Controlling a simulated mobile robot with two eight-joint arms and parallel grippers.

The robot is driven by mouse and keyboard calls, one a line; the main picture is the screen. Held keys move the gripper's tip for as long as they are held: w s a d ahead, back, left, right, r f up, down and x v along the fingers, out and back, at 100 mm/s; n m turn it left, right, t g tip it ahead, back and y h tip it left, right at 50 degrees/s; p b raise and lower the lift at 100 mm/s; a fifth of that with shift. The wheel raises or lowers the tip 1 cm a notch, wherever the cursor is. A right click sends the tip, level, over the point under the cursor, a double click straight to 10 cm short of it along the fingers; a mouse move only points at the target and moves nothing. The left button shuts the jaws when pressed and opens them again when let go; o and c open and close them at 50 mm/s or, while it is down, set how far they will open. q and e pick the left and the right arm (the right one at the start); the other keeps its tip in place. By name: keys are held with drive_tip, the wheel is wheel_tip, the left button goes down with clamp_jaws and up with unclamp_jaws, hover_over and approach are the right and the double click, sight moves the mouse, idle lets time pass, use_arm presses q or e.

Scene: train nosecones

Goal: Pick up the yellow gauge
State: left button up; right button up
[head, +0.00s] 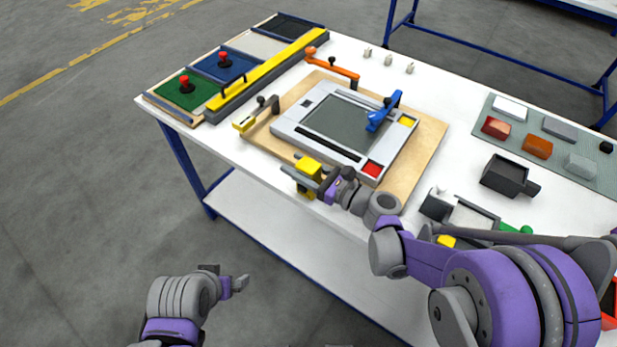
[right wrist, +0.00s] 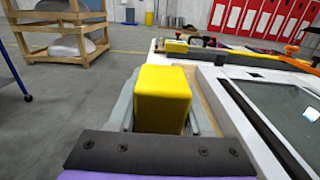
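The yellow gauge (head: 309,166) is a small block at the table's front edge, by the near left corner of the wooden board. In the right wrist view the yellow block (right wrist: 163,92) fills the space between two grey fingers. My right gripper (head: 305,178) is shut on it, with a finger crossing its near side. Whether its underside touches the table is hidden. My left gripper (head: 236,282) is in front of the table, low over the floor and away from the gauge; its finger opening does not show clearly.
A grey framed panel (head: 290,123) lies on the wooden board (head: 422,150), with orange and blue clamps around it. A long yellow bar (head: 275,65) with a handle lies by green and blue trays at left. A dark box (head: 505,178) and a mat with blocks are at right.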

clamp_jaws()
